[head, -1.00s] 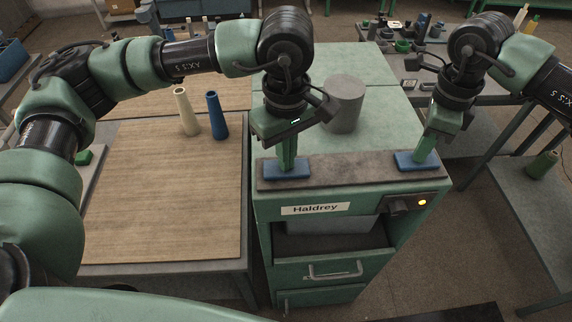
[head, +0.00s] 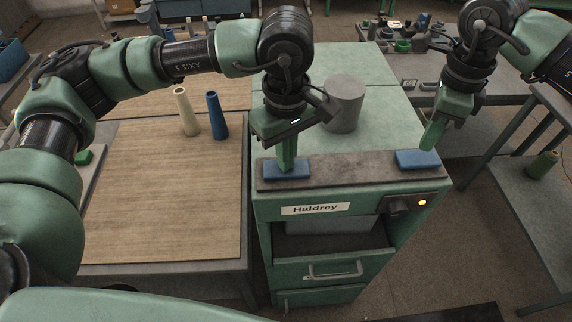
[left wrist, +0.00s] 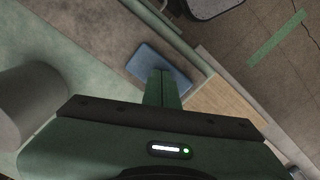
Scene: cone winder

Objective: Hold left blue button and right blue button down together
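The left blue button (head: 287,170) sits on the left end of the dark panel strip on the green machine. My left gripper (head: 287,168) points straight down with its fingertips on that button. Its fingers look closed together with nothing between them; the left wrist view also shows them over the blue button (left wrist: 158,66). The right blue button (head: 417,159) sits on the right end of the strip, uncovered.
The machine carries a grey cylinder (head: 344,103) behind the strip. A lit orange lamp (head: 422,202) and a dark switch (head: 397,206) are on its front. A wooden board (head: 165,200) at left holds a cream cone (head: 186,111) and a blue cone (head: 217,115).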

